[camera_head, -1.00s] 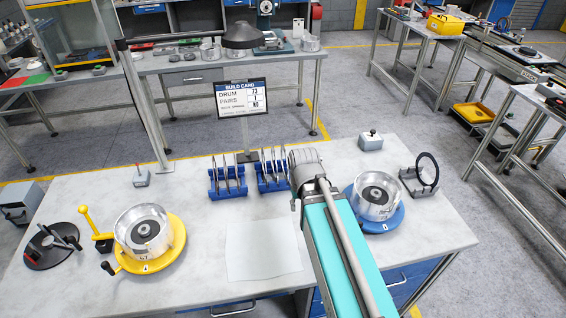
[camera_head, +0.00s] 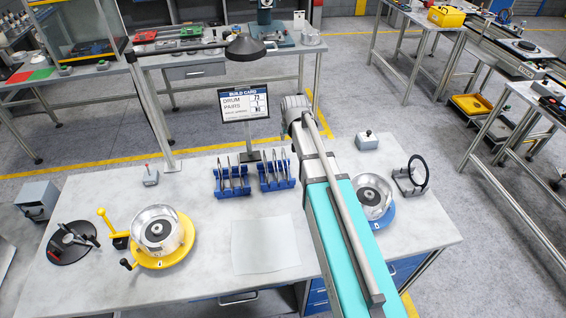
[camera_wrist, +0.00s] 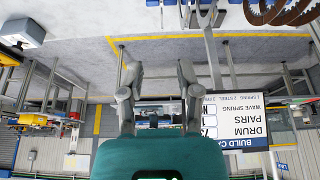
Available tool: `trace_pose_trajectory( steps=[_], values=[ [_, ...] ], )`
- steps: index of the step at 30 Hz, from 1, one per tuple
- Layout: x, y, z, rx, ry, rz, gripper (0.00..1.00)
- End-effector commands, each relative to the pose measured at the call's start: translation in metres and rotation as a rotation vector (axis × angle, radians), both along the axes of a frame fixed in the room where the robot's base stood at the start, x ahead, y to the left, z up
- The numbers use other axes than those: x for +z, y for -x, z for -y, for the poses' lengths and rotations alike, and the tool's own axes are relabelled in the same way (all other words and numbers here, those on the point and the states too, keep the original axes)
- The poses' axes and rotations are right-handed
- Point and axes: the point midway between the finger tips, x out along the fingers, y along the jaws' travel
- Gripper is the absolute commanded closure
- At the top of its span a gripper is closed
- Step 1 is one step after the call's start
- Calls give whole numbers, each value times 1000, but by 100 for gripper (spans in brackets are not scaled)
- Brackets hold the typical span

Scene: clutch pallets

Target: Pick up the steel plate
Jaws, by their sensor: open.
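Thin upright plates stand in two blue racks on the white bench, the left rack (camera_head: 232,192) and the right rack (camera_head: 276,185). From the head view I cannot tell which plates are steel. In the head view my arm hides the fingers.
A drum on a yellow turntable (camera_head: 160,262) is at left; another on a blue turntable (camera_head: 386,219) is partly behind my arm. A build card (camera_head: 244,103) and a lamp (camera_head: 245,47) stand behind the racks. A white sheet (camera_head: 265,246) lies in front.

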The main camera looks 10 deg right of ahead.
Motion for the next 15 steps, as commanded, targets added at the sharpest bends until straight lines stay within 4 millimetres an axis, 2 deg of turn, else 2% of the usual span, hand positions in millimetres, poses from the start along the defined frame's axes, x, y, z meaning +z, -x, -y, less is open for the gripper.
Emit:
trace_pose_trajectory(
  steps=[8,15],
  values=[
    [-1,1,1,-1,1,-1,56],
    [-11,-3,1,-1,1,-1,56]
  ],
)
